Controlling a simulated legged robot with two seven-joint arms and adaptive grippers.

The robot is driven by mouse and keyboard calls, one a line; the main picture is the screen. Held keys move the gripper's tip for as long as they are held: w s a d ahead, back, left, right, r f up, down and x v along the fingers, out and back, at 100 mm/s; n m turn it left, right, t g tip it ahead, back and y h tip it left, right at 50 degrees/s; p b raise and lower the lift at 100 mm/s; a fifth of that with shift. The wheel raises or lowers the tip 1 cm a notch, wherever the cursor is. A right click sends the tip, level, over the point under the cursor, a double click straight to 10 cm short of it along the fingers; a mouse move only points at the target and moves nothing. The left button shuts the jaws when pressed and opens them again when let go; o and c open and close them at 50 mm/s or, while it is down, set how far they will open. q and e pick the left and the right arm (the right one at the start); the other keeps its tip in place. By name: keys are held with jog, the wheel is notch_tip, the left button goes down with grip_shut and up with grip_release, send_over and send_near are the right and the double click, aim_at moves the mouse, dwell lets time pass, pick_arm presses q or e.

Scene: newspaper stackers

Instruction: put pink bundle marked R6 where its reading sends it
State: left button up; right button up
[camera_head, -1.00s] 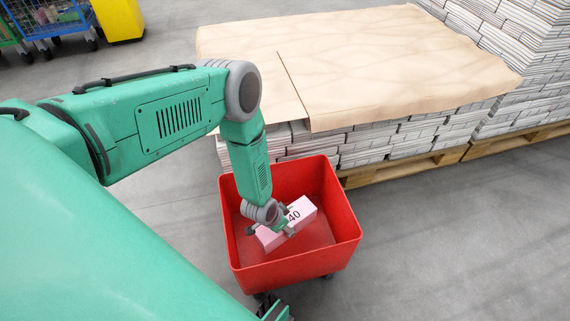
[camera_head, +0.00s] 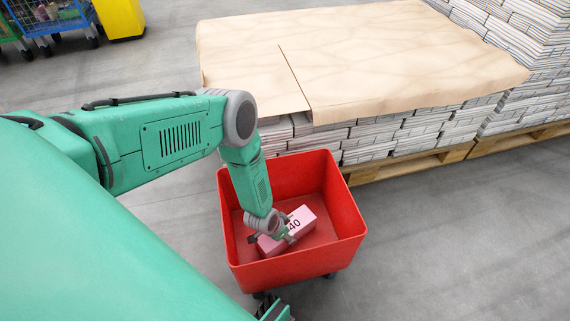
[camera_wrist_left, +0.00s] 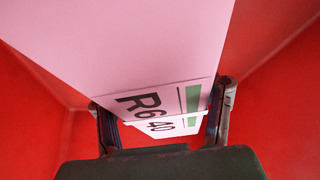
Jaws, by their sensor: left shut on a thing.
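Whether the bundle touches the cart floor is hard to tell.
A large stack of newspapers (camera_head: 400,135) under brown paper (camera_head: 390,60) stands on a wooden pallet (camera_head: 410,163) behind the cart. A yellow bin (camera_head: 120,18) and a blue wire cart (camera_head: 58,20) are at the far left. Grey floor is clear at right.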

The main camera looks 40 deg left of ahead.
pick_arm(q)
jog(key=o, duration=1.7)
jog(key=shift+c, duration=0.2)
jog(key=p+v, duration=0.5)
jog(key=v, duration=0.6)
jog(key=shift+s+a+r+p, duration=0.1)
jog(key=shift+s+r+p, duration=0.2)
jog(key=shift+r, duration=0.2)
